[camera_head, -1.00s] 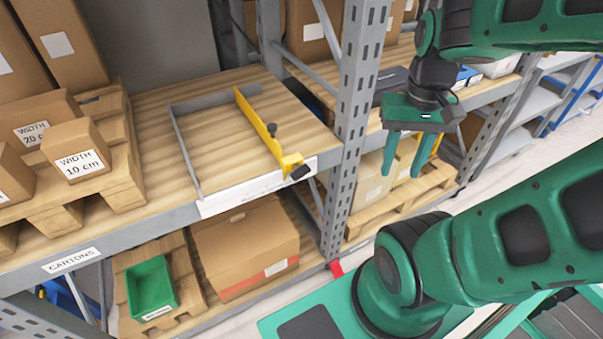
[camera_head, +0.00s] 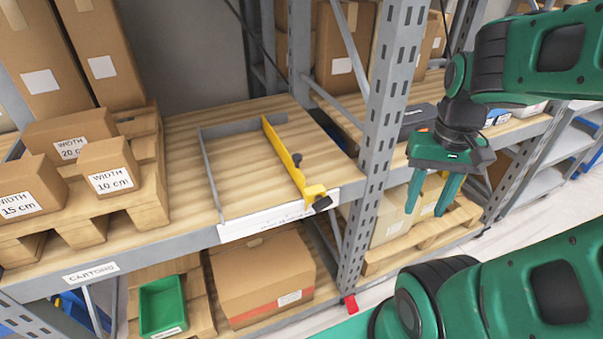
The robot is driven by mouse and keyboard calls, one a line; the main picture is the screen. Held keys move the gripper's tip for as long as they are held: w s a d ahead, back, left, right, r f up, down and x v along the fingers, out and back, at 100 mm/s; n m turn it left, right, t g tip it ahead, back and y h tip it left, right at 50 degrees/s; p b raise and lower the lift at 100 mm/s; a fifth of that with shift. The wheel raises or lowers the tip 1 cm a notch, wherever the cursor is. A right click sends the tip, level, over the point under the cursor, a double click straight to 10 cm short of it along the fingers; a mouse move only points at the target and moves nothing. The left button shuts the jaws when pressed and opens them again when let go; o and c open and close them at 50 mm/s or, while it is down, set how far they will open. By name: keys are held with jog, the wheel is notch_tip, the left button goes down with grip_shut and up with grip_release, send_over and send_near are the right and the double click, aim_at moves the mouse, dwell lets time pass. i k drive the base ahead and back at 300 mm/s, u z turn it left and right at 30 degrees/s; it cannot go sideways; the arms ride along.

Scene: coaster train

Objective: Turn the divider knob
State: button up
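A yellow divider (camera_head: 283,151) stands on the wooden shelf, with a grey fixed side rail (camera_head: 210,172) to its left. My gripper (camera_head: 432,194) hangs to the right of the shelf post, pointing down. Its two green fingers are apart with nothing between them. It is well to the right of the divider and touches neither knob.
A grey perforated post (camera_head: 383,117) stands between my gripper and the divider. Cartons with width labels (camera_head: 107,167) rest on a pallet (camera_head: 150,190) at the left. A green bin (camera_head: 161,304) and a large carton (camera_head: 262,276) are on the lower shelf. The shelf surface between rail and divider is clear.

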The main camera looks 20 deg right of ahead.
aim_at(322, 204)
jog(key=u, duration=0.15)
jog(key=k, duration=1.35)
jog(key=z, duration=0.2)
